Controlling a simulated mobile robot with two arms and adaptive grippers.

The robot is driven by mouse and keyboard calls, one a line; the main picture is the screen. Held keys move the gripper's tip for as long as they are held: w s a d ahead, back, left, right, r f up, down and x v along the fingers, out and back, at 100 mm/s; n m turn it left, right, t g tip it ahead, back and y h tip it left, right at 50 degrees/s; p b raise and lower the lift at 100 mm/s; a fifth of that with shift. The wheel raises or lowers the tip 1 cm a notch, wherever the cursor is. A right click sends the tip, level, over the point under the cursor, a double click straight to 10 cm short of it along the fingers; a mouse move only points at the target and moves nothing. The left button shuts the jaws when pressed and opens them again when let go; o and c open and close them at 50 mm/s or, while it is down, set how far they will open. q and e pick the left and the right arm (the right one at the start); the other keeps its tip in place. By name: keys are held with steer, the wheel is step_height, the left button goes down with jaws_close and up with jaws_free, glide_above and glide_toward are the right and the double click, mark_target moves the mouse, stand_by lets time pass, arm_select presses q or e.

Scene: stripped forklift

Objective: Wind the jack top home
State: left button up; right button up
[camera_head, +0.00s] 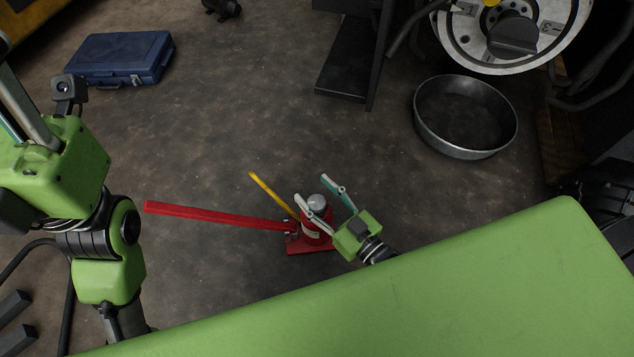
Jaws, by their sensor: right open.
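The red bottle jack (313,238) stands upright on the floor in the middle of the view. Its round grey top (317,201) shows at the upper end. A long red handle (215,216) reaches out from the jack to the left. My right gripper (312,187) is open, with one finger to the left of the jack top and the other to its right. I cannot tell whether either finger touches it. My left arm (85,220) is at the left edge; its gripper does not show.
A yellow bar (272,194) extends from behind the jack. A blue case (120,57) lies at the upper left. A metal pan (465,146) sits at the right, below a wheel hub (470,52). A black forklift part (346,75) stands at the top. Floor left of the jack is mostly clear.

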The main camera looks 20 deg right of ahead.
mark_target(317, 202)
steer(key=shift+r, duration=2.55)
